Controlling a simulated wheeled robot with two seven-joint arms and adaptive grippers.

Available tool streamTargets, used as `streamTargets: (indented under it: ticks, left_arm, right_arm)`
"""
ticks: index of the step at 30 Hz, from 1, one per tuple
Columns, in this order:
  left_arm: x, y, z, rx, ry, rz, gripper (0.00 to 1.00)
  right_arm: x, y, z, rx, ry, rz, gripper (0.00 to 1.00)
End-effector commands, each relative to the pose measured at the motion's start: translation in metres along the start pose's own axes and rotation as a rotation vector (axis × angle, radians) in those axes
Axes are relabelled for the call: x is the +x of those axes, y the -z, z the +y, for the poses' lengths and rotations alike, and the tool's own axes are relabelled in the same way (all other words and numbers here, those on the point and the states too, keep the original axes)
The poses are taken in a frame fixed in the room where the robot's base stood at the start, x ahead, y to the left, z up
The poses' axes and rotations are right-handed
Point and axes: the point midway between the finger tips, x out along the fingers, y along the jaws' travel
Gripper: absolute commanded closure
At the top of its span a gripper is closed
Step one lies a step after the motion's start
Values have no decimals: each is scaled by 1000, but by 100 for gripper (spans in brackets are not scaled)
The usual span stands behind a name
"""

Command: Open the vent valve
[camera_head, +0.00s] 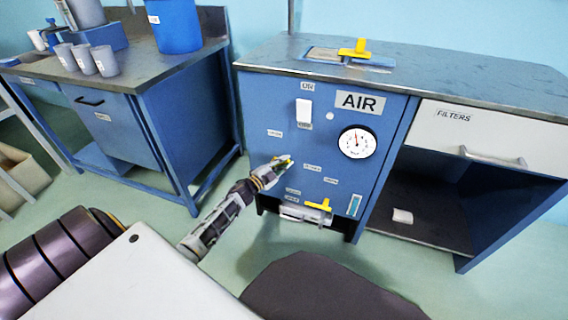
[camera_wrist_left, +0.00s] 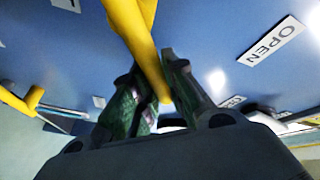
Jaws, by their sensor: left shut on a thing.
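A yellow lever (camera_wrist_left: 140,45) stands out from the blue front panel of the AIR cabinet (camera_head: 285,105). In the left wrist view it runs down between the two dark fingers of my left gripper (camera_wrist_left: 160,88), which is shut on it. A label reading OPEN (camera_wrist_left: 270,42) is on the panel to the right of the lever. In the head view my left gripper (camera_head: 282,163) is at the middle of the panel and hides most of this lever. A second yellow handle (camera_head: 318,205) is low on the panel. My right gripper is not in view.
A round gauge (camera_head: 357,142) and a white switch (camera_head: 304,110) are above and right of the gripper. Another yellow handle (camera_head: 355,48) is on the cabinet top. A FILTERS drawer (camera_head: 485,135) is at the right. A workbench (camera_head: 150,110) with cups stands at the left.

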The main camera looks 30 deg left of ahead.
Motion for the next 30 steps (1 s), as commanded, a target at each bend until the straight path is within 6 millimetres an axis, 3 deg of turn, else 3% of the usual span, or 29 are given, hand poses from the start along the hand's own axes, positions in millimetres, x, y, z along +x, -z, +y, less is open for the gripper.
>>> streamTargets:
  ticks: [1, 6, 20, 30]
  left_arm:
    - [-1, -1, 1, 0, -1, -2, 85]
    - [0, -1, 1, 1, -1, -1, 64]
    - [-3, 0, 0, 1, -1, -1, 64]
    - [-23, -1, 1, 2, -2, -2, 64]
  right_arm:
    - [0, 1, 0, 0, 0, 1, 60]
    - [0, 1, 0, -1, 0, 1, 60]
    - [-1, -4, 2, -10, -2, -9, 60]
    - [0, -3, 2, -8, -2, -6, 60]
